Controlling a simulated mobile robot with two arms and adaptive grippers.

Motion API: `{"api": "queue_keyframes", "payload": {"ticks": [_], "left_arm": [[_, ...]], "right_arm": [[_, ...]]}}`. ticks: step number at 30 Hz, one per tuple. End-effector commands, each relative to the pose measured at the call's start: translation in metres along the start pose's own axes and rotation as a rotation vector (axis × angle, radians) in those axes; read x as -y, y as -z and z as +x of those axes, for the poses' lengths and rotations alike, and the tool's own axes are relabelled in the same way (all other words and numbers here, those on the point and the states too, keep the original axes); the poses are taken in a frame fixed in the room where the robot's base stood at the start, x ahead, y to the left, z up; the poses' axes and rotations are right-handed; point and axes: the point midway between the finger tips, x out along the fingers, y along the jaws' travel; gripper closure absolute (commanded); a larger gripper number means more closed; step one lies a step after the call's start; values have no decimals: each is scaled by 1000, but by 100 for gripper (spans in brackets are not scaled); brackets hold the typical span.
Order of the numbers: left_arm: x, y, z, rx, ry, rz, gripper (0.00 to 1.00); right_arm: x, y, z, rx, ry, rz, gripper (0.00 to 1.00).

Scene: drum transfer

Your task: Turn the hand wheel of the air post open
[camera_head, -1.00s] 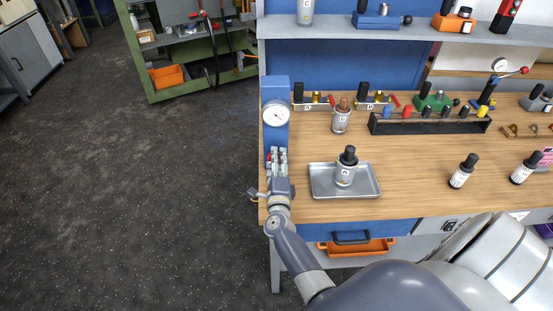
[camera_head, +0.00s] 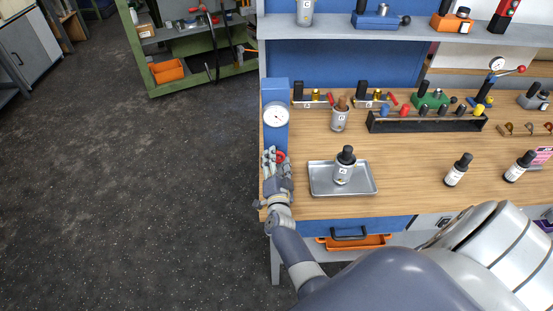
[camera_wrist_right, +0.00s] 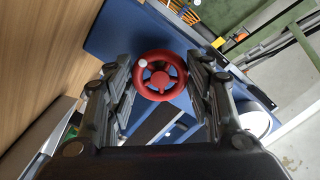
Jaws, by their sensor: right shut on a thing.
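The air post (camera_head: 274,90) is a blue upright at the left end of the bench, with a round white gauge (camera_head: 276,117) on its front. Its red hand wheel (camera_head: 281,156) sits low on the post, partly hidden by my fingers. In the right wrist view the wheel (camera_wrist_right: 146,84) is a spoked ring with a pale knob on its rim. My right gripper (camera_head: 274,157) is at the wheel, with a finger on either side, shut on it. Its fingers also show in the wrist view (camera_wrist_right: 163,92). My left gripper is out of view.
A metal tray (camera_head: 367,188) with a dark-capped bottle (camera_head: 343,173) stands to the right of the wheel. Two more bottles (camera_head: 455,175) (camera_head: 518,168) stand farther right. A black rack (camera_head: 425,126) is behind. Open floor (camera_head: 150,200) lies left of the bench.

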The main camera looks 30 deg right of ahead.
Motion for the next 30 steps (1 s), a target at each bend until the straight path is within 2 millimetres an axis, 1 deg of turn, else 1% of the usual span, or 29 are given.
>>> {"api": "queue_keyframes", "payload": {"ticks": [6, 12, 29, 30], "left_arm": [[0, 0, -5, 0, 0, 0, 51], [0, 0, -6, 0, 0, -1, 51], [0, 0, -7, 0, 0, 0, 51], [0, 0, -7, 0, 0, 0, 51]], "right_arm": [[1, -1, 0, 2, -1, -123, 75], [0, 0, 0, 1, -1, -186, 75], [0, -1, 0, 1, 0, -215, 75], [-1, -1, 0, 1, 0, -215, 43]]}}
